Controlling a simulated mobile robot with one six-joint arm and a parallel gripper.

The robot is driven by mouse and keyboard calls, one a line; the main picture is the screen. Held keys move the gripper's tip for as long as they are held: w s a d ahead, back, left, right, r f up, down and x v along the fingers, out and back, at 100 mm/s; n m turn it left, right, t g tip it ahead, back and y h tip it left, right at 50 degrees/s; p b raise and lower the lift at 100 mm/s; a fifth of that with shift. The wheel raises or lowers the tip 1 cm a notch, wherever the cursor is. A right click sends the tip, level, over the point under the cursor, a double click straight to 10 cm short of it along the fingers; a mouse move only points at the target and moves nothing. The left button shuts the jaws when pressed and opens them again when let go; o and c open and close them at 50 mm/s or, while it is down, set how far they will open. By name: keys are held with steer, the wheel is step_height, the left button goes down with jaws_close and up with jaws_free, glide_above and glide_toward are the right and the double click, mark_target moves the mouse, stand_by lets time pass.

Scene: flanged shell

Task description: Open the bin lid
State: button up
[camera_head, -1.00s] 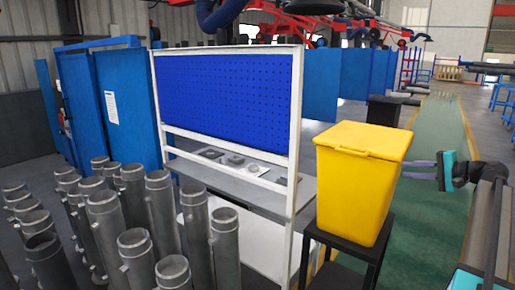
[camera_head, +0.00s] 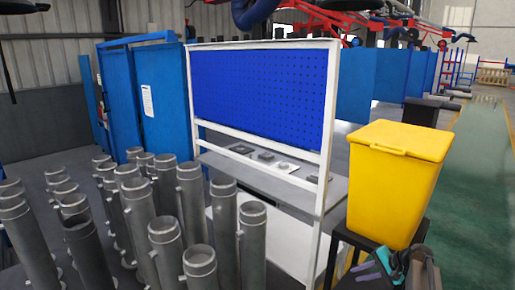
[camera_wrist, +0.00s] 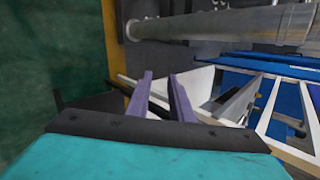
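The yellow bin (camera_head: 392,195) stands upright on a small black stand at the right of the head view. Its yellow lid (camera_head: 402,138) is closed, with a small handle recess along the front edge. My gripper (camera_head: 372,266) is low at the bottom right of the head view, below the bin and by the stand, apart from the lid. In the wrist view my gripper (camera_wrist: 160,75) shows two purple fingers standing apart with nothing held between them. I cannot make out the bin in the wrist view.
The black stand (camera_head: 350,238) is close to my gripper. A white-framed blue pegboard bench (camera_head: 265,95) stands left of the bin. Many grey steel tubes (camera_head: 165,240) fill the lower left. The green floor lane (camera_head: 475,200) at right is clear.

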steer(key=s+a+f+n+g+h+b, duration=0.1)
steer(key=s+a+f+n+g, duration=0.15)
steer(key=s+a+f, duration=0.85)
steer(key=s+a+f+n+g+h+b, duration=0.15)
steer(key=s+a+f+g, duration=0.25)
steer(key=s+a+f, duration=0.7)
steer(key=s+f+n+g+h, duration=0.1)
steer(key=s+f+n, duration=0.1)
steer(key=s+f, duration=0.2)
steer(key=s+f+n+g+h+b, duration=0.1)
steer(key=s+f, duration=0.4)
steer(key=s, duration=0.6)
steer(key=s+f+n+g+h+b, duration=0.1)
steer(key=s+f+n+g+h, duration=0.1)
steer(key=s+f, duration=0.3)
steer(key=s+n, duration=0.1)
steer(key=s, duration=0.1)
steer(key=shift+s+a, duration=0.15)
steer(key=shift+s, duration=0.15)
steer(key=shift+g+h, duration=0.25)
jaws_close()
steer(key=shift+a, duration=0.1)
